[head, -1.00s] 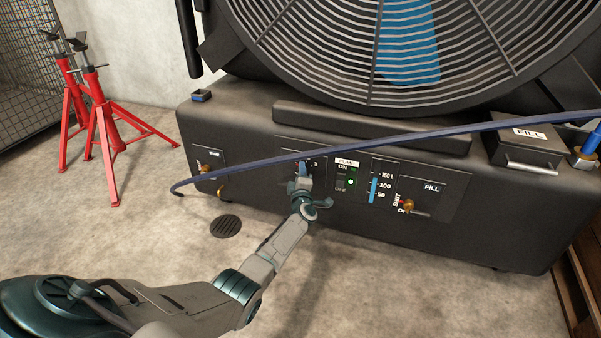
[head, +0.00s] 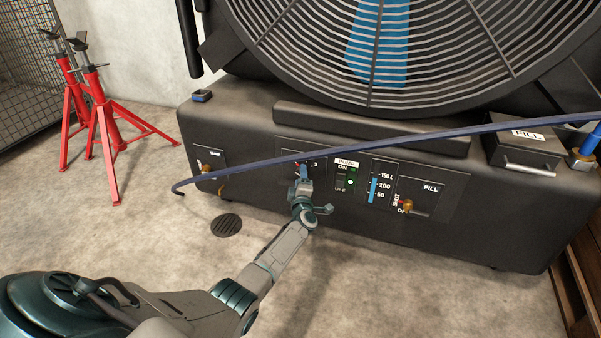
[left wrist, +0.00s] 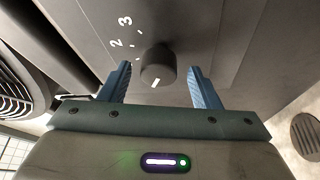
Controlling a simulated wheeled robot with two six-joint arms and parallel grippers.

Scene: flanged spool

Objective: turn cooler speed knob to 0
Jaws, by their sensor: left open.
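The cooler speed knob (left wrist: 158,62) is a dark round knob on the cooler's front panel. In the left wrist view its white mark is on the side toward my gripper, away from the printed 2 and 3 at upper left. Other numerals are not visible there. My left gripper (left wrist: 159,70) is open, with one blue finger on each side of the knob and a gap showing on both sides. In the head view my left gripper (head: 303,172) is at the dial panel and hides most of the knob. My right gripper is not in view.
A blue hose (head: 400,137) crosses the cooler front (head: 250,125) just above the dial. The pump switch (head: 345,181) and fill valve (head: 408,206) are to the right. Red stands (head: 105,130) are at left. A floor drain (head: 226,225) lies below.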

